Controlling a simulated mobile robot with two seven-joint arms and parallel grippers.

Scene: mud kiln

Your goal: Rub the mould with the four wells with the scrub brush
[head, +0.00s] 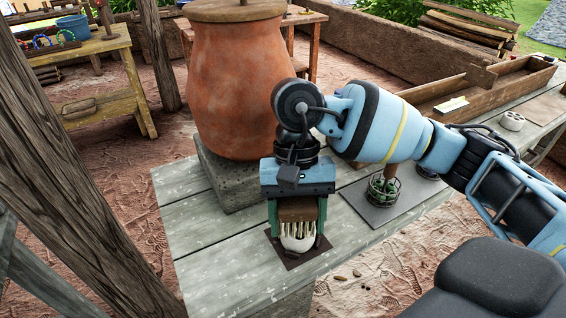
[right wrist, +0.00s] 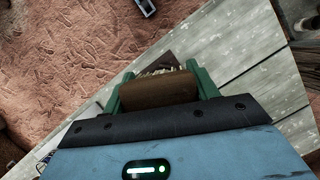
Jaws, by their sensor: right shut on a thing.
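My right gripper (head: 297,222) is shut on the scrub brush (head: 298,210), its green fingers on either side of the brown wooden back. The pale bristles point down. Right below them is a rounded white piece (head: 298,244), probably the mould, on a dark square mat (head: 291,261) near the table's front edge. The bristles overlap its top and seem to touch it; its wells are hidden. In the right wrist view the brush (right wrist: 158,91) sits between the fingers, with a little bristle showing beyond it and the mould hidden. My left gripper is not in view.
A large clay jar (head: 238,80) on a stone block (head: 222,175) stands close behind. On the grey plank table (head: 205,240), right of the brush, is a green wire holder (head: 383,190) on a plate. Farther right are a long wooden trough (head: 490,90) and a white holed piece (head: 511,121).

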